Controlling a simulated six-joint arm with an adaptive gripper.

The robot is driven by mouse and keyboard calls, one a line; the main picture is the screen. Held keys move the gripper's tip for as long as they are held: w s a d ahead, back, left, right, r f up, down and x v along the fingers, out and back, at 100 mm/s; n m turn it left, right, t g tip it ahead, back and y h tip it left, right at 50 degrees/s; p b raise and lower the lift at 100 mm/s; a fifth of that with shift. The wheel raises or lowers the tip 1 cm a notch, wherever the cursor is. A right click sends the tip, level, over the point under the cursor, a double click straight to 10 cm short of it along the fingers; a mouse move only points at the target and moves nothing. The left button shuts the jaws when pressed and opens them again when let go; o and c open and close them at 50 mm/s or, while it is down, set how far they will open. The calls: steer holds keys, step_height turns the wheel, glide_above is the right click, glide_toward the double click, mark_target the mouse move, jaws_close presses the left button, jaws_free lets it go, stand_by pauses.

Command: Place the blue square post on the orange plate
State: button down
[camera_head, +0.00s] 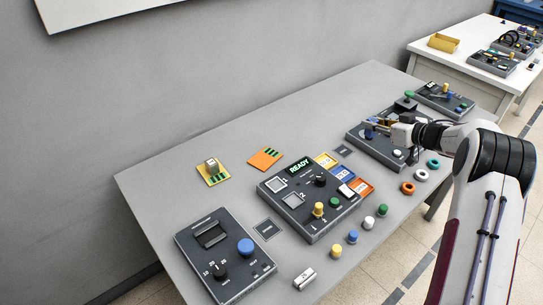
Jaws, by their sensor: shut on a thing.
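My gripper (376,125) is over the grey device (367,153) at the right of the table. It is shut on a small blue piece, which looks like the blue square post (369,134). The fingers partly hide the post, and I cannot tell whether it touches the device below. The orange plate (262,160) lies flat near the middle of the table, well to the left of my gripper. It has dark green strips on it.
A yellow plate (219,181) with a silver block lies left of the orange plate. A control box reading READY (285,210) stands in front. Several coloured knobs and rings lie along the front edge. A dial box (205,262) is at front left. The back left of the table is clear.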

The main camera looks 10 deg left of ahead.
steer(key=w+a+r+m+t+h, duration=0.1)
steer(key=w+a+r+h, duration=0.1)
steer(key=a, duration=0.4)
steer(key=w+a+r+m+h, duration=0.1)
steer(key=w+a+r+m, duration=0.1)
steer(key=a, duration=0.5)
steer(key=w+a+r+m+t+h, duration=0.1)
steer(key=w+a+r+m+h, duration=0.1)
steer(key=a, duration=0.5)
steer(key=shift+r+t+h, duration=0.3)
steer(key=shift+r, duration=0.6)
steer(key=shift+s+a+f, duration=0.1)
steer(key=shift+s+a, duration=0.05)
steer(key=shift+a, duration=0.15)
steer(key=s+a+f+m+h, duration=0.2)
steer(key=s+a+f, duration=0.6)
steer(key=a, duration=0.4)
steer(key=shift+s+h, duration=0.3)
steer(key=shift+s, duration=0.4)
steer(key=shift+f, duration=0.1)
steer(key=shift+f, duration=0.15)
